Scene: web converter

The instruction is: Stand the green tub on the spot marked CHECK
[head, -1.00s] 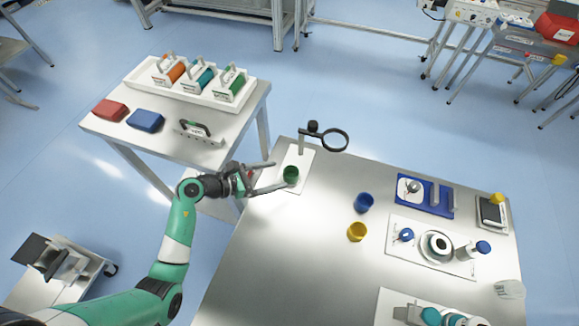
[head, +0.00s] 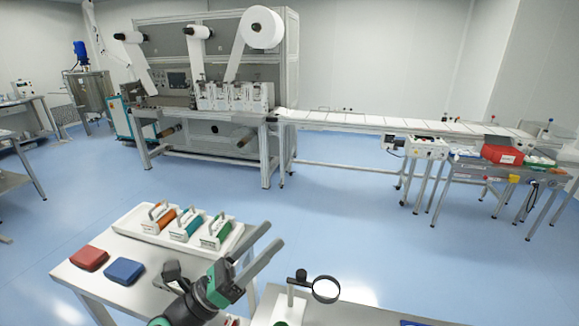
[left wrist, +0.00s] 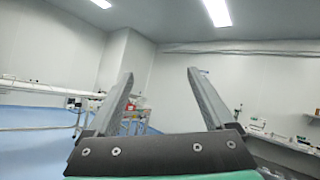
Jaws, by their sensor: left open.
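Only the rim of the green tub (head: 283,323) shows, at the bottom edge of the head view, on the white plate (head: 276,303) of the magnifier stand. The rest of it is cut off, and I cannot read a CHECK mark. My left gripper (head: 274,236) is open and empty. It is raised to the left of the magnifier, with its fingers pointing up and to the right, clear of the tub. My right gripper is not in view.
The magnifier (head: 325,289) stands just right of my left gripper. Open floor lies beyond.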

